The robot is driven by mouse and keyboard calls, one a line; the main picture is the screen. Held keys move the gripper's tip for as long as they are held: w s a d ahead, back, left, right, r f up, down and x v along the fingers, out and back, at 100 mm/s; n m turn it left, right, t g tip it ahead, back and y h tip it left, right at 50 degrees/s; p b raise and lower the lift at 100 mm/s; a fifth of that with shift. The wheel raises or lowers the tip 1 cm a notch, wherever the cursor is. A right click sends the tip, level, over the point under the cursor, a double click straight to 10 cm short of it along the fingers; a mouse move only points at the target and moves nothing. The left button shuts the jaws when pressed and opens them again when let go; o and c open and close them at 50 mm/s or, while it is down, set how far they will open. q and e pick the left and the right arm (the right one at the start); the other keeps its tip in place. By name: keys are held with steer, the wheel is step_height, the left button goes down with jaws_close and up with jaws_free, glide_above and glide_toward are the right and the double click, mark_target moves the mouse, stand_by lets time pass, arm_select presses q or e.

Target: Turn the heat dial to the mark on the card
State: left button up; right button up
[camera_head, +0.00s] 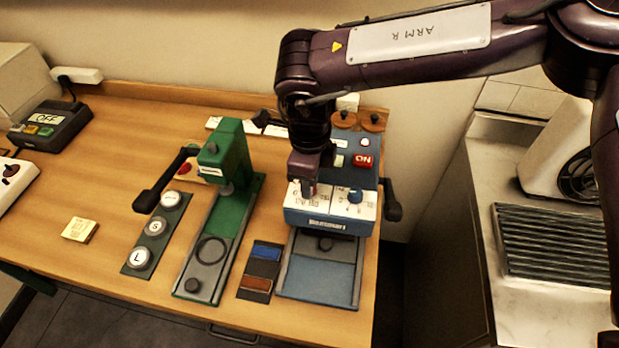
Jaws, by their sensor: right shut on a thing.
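The blue press (325,217) stands at the right of the wooden table. Its white front panel has printed scales and two dial places. My right gripper (308,192) points down at the left part of this panel and is shut on the dial there, which it mostly hides. Which way the held dial points cannot be seen. A small pale yellow card or pad (80,230) lies at the table's left; its writing is too small to read. My left gripper is not in view.
A green press (229,155) with a long black lever stands left of the blue one. Between them lie blue and brown swatches (260,270). A strip of round S and L pieces (157,232) lies further left. A red ON sign (363,160) shows behind the panel.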

steer(key=n, duration=0.4)
steer(key=shift+n, duration=0.3)
steer(key=n, duration=0.4)
steer(key=shift+r+n, duration=0.1)
steer(key=shift+n, duration=0.2)
steer(key=n, duration=0.4)
steer(key=shift+n, duration=0.3)
steer(key=shift+n+p, duration=0.35)
steer(key=shift+n, duration=1.45)
steer(key=o, duration=1)
